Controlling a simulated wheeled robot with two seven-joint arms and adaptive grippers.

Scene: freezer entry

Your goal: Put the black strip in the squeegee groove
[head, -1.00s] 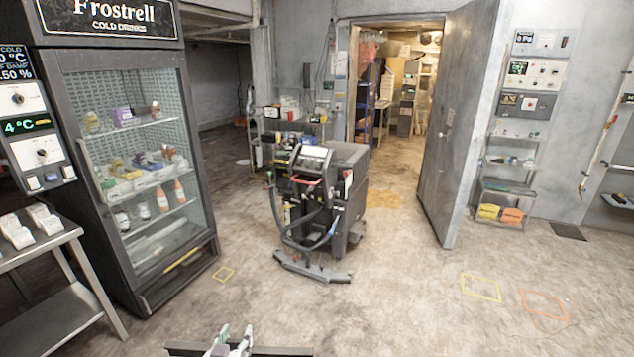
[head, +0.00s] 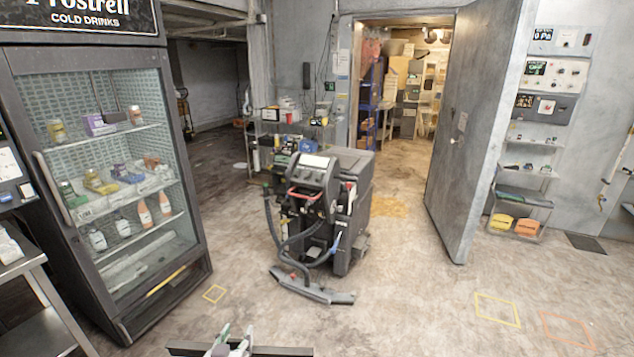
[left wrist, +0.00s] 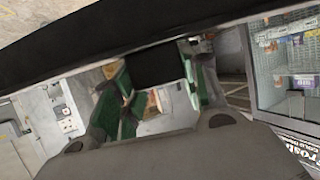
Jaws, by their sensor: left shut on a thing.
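The black strip (head: 285,351) is a long, flat dark bar at the bottom edge of the head view. My left gripper (head: 232,342) is shut on it near its middle. In the left wrist view the black strip (left wrist: 70,52) runs slantwise across the top, and the fingers of my left gripper (left wrist: 155,85) stand on both sides of a dark part of it. The squeegee (head: 312,288) is a dark curved bar low at the floor on the near side of a black floor scrubber (head: 318,205), well ahead of the strip. Its groove is too small to make out. My right gripper is not in view.
A glass-door drinks fridge (head: 110,170) stands at the left, with a metal table (head: 40,300) in front. A heavy grey door (head: 463,140) stands open at the right of a storeroom doorway.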

